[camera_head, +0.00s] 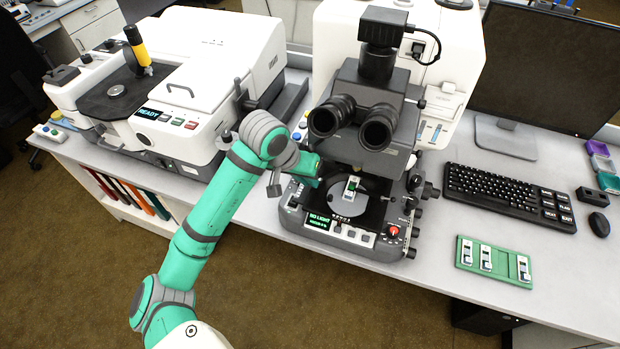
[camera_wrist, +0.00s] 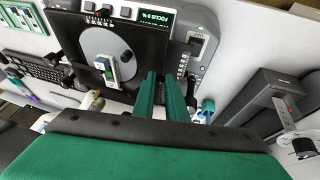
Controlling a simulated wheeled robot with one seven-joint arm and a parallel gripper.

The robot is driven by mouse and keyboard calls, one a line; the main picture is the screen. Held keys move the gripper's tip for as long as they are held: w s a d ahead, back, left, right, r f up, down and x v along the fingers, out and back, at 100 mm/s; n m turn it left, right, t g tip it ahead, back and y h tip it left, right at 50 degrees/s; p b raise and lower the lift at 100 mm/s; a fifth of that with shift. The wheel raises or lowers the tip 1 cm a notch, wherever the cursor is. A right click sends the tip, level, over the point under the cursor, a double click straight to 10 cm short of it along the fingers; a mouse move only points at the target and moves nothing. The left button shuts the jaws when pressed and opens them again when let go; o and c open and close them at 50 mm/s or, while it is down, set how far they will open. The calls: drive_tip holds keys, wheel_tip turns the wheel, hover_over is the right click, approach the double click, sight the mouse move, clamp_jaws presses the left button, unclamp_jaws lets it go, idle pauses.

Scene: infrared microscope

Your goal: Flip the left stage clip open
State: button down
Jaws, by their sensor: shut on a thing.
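The microscope stage (camera_head: 377,208) is a black plate with a pale round disc, and it also shows in the wrist view (camera_wrist: 150,42). A slide (camera_head: 351,188) with a white and green holder lies on the disc, also seen in the wrist view (camera_wrist: 112,72). My gripper (camera_head: 316,181) is at the left side of the stage. In the wrist view its two green fingers (camera_wrist: 162,76) reach the stage edge beside the disc, close together. They are shut on the left stage clip, which is small and mostly hidden between them.
A display (camera_head: 319,219) and buttons line the microscope's front. A white instrument (camera_head: 190,75) stands to the left. A keyboard (camera_head: 505,193) and a green slide tray (camera_head: 494,262) lie right, with bare bench between.

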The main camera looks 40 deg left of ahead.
drive_tip(key=c, duration=1.8)
unclamp_jaws()
drive_tip(key=shift+o, duration=0.2)
drive_tip(key=shift+s+r, duration=0.1)
drive_tip(key=shift+r, duration=0.15)
drive_tip(key=s, duration=1.2)
drive_tip(key=shift+s+a+r, duration=0.2)
drive_tip(key=shift+a+r, duration=0.1)
drive_tip(key=shift+a, duration=0.15)
